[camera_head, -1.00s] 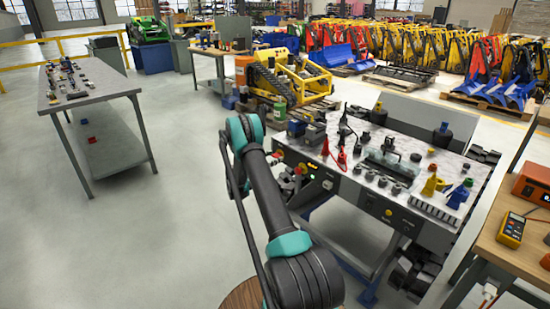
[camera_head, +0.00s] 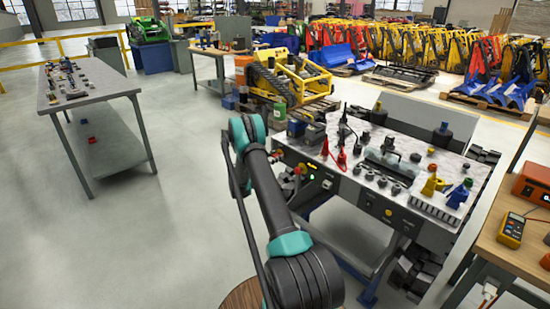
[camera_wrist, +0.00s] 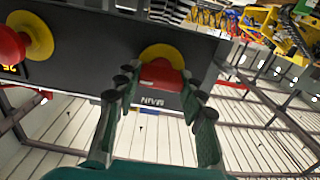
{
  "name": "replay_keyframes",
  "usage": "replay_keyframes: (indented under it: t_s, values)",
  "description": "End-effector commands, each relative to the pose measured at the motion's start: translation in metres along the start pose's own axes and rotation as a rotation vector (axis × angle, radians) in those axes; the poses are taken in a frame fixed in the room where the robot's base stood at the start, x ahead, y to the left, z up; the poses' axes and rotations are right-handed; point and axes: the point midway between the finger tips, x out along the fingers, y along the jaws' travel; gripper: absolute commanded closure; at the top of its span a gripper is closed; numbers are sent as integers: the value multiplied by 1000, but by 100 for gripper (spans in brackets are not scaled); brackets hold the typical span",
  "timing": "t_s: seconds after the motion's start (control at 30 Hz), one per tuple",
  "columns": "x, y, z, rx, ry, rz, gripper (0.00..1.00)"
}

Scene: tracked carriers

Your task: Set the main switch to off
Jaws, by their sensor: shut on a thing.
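The main switch (camera_wrist: 160,74) shows in the wrist view as a red handle on a yellow disc on the dark front panel (camera_wrist: 90,55). The lettering "MAIN" stands beside it, upside down in this view. My gripper (camera_wrist: 160,88) has its fingers on either side of the red handle and is shut on it. The front panel (camera_head: 370,205) of the bench shows there with small lights and knobs.
A red mushroom button on a yellow disc (camera_wrist: 34,38) sits near the switch. The bench top (camera_head: 400,150) carries red, yellow and blue parts. A table (camera_head: 100,95) stands at left and another bench (camera_head: 500,245) at right. Open floor lies at left.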

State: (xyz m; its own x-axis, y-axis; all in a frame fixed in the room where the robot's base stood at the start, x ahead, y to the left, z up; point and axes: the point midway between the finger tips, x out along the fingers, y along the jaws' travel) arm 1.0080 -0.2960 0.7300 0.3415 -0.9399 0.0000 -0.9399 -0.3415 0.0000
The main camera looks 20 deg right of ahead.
Motion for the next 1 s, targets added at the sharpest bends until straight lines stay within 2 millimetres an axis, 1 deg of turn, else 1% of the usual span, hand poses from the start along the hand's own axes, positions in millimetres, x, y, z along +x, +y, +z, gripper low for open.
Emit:
replay_keyframes:
  t_s: [0.17, 0.37, 1.0]
  values:
    - [0, 0, 0, -32, 0, 0, 90]
    - [0, 0, 0, -136, 0, 0, 90]
    - [-1, -3, 1, -723, 0, 0, 90]
